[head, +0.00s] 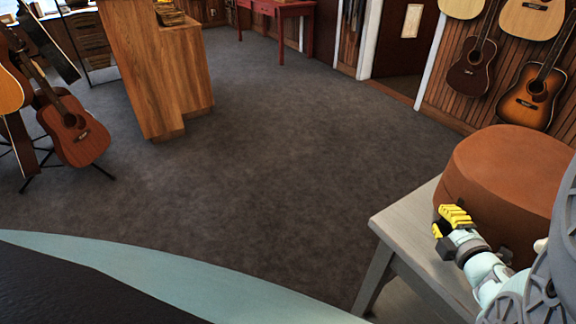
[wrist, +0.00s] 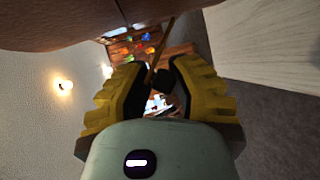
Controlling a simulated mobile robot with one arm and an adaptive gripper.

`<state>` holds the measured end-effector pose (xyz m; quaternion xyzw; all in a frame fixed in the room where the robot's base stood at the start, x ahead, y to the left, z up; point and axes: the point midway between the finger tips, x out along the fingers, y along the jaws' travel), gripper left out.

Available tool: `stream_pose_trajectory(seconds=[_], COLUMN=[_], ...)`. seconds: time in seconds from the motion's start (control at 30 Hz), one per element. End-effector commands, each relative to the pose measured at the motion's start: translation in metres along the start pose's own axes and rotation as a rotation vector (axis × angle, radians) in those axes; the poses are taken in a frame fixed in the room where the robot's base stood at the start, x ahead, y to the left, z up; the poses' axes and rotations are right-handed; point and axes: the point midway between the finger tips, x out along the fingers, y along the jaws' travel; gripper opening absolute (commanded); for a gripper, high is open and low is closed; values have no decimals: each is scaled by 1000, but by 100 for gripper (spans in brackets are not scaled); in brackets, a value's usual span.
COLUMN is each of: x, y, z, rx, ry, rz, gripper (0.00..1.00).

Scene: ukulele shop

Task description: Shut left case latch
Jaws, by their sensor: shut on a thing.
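The brown instrument case (head: 515,170) lies on a grey wooden bench at the right of the head view. Its brown side also fills the top left of the wrist view (wrist: 50,22). My gripper (head: 452,218), with yellow ribbed fingers, is against the case's near left side. In the wrist view my gripper (wrist: 160,80) has its fingers close together around a thin brass-coloured latch (wrist: 159,50), which stands up between the fingertips. The fingers hide part of the latch. How far it is turned cannot be told.
The grey bench (head: 405,235) has a bare strip left of the case. Guitars hang on the wood-panelled wall (head: 535,95) behind. A wooden counter (head: 155,70) and guitars on stands (head: 75,130) are at the left. The dark carpet between is clear.

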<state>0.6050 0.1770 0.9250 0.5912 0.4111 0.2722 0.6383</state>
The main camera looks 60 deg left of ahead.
Motion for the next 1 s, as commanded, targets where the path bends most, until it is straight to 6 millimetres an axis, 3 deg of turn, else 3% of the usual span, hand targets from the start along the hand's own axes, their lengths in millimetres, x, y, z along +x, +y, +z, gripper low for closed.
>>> stream_pose_trajectory(seconds=[0.03, 0.4, 1.0], x=[-2, -1, 0], y=[10, 11, 11], z=[3, 9, 14], rx=[36, 247, 387], ry=[-1, 34, 59], rz=[-36, -163, -247], gripper=[0, 0, 0])
